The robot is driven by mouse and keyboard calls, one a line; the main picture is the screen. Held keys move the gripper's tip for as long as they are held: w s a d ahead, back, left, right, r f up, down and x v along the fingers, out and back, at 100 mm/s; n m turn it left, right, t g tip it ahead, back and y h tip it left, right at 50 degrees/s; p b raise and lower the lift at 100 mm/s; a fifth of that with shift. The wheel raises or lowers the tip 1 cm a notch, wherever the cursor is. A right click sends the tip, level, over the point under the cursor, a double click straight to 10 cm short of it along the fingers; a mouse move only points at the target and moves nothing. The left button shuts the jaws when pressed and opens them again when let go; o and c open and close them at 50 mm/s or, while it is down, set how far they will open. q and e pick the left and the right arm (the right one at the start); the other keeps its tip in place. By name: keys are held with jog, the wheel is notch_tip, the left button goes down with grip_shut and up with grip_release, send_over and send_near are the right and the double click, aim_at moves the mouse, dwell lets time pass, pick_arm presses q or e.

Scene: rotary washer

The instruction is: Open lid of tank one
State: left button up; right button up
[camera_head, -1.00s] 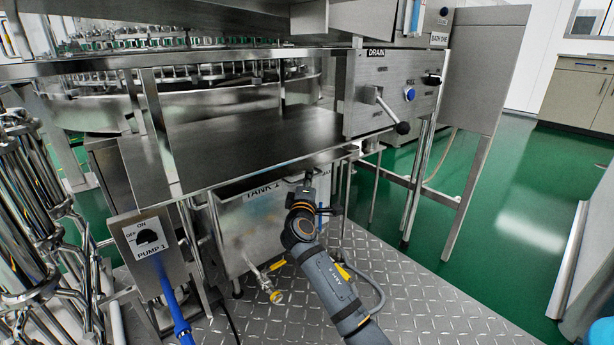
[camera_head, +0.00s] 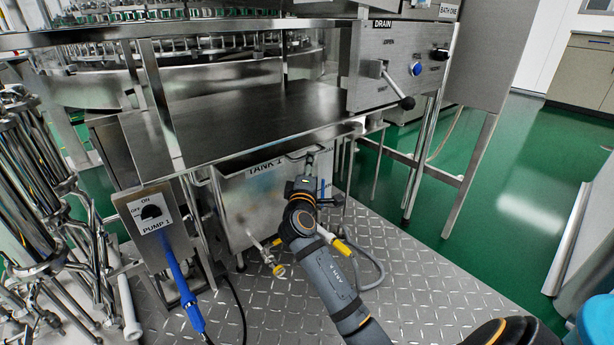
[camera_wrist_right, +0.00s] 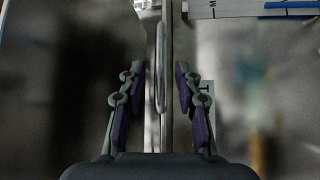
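Tank one is a steel box (camera_head: 250,205) labelled "TANK 1", below the steel worktop in the head view. Its top is mostly hidden under the worktop. My right gripper (camera_head: 309,163) is at the tank's upper right edge in the head view, with its fingers small and partly hidden. In the right wrist view my right gripper (camera_wrist_right: 158,100) has its two fingers apart, one on each side of an upright metal bar, likely a handle (camera_wrist_right: 161,75). Gaps show between bar and fingers. My left gripper is out of view.
The steel worktop (camera_head: 250,120) overhangs close above my right gripper. The drain panel (camera_head: 395,65) with its lever stands at upper right. The pump switch box (camera_head: 155,215) is at left. A yellow-handled valve and hose (camera_head: 370,265) lie beside my right arm.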

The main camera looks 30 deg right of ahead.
jog(key=v, duration=0.6)
jog(key=shift+s+a, duration=0.3)
jog(key=shift+s, duration=0.05)
